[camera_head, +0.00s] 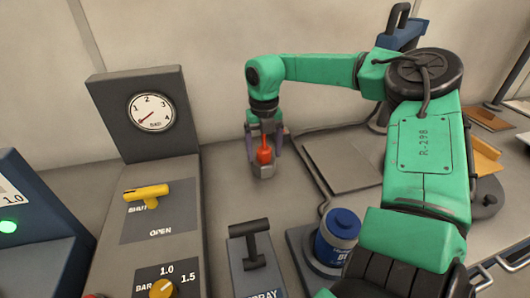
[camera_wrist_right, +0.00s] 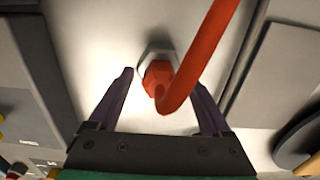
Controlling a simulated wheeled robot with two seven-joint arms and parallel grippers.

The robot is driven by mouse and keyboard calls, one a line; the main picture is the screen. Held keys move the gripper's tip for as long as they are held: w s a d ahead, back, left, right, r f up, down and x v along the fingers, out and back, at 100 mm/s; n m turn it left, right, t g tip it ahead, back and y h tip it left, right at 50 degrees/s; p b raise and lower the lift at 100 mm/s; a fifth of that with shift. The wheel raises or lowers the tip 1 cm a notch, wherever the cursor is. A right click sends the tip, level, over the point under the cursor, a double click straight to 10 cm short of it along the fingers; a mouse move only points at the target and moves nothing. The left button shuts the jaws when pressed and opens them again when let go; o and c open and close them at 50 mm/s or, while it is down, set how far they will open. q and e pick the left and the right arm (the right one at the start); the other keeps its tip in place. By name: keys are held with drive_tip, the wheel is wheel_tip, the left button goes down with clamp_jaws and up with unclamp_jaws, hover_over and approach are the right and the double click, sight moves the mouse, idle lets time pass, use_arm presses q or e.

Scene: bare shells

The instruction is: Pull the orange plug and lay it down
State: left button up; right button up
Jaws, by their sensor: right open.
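The orange plug (camera_head: 264,153) sits upright in a small grey socket (camera_head: 263,170) on the worktop, in the middle of the head view. In the right wrist view the plug (camera_wrist_right: 158,78) shows over its pale hexagonal socket, with an orange cable curving up and to the right. My right gripper (camera_head: 264,148) is around the plug from above, its purple fingers apart on either side. In the wrist view the gripper (camera_wrist_right: 163,85) is open, with gaps between both fingers and the plug. My left gripper is not in view.
A gauge panel (camera_head: 140,143) with a yellow handle (camera_head: 146,195) stands left of the plug. A dark T-handle (camera_head: 251,243) is in front. A blue canister (camera_head: 338,236) stands front right. A flat grey plate (camera_head: 343,160) lies right of the plug; bare worktop (camera_head: 228,185) lies left of it.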

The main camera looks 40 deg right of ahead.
sight(264, 148)
idle(0.3)
clamp_jaws()
drive_tip(key=shift+r, duration=0.15)
drive_tip(key=shift+r+p, duration=2)
drive_tip(key=shift+r, duration=0.9)
